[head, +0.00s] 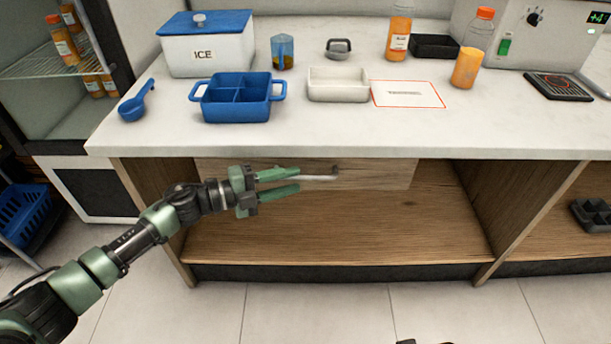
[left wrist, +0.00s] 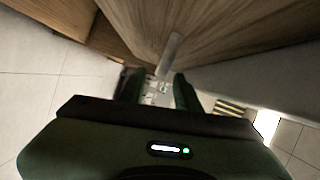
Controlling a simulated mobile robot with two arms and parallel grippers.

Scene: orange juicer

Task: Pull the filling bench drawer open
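The filling bench drawer (head: 385,175) has a wooden front right under the white bench top, with no opening visible above it. Its pale bar handle (head: 322,178) sticks out at the front's middle. My left gripper (head: 299,179) is in front of the drawer, its two green fingers apart and pointing at the handle. In the left wrist view the handle (left wrist: 171,52) reaches down toward the gap between the fingertips (left wrist: 159,82). I cannot tell whether a finger touches it. My right gripper is not recognisable in either view.
The bench top (head: 300,135) carries an ice box (head: 205,50), a blue divided caddy (head: 237,112), a white tray (head: 338,95) and bottles. An open wooden shelf (head: 340,235) lies below the drawer. The floor (head: 310,310) in front is clear. A small dark piece at the bottom edge is unclear.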

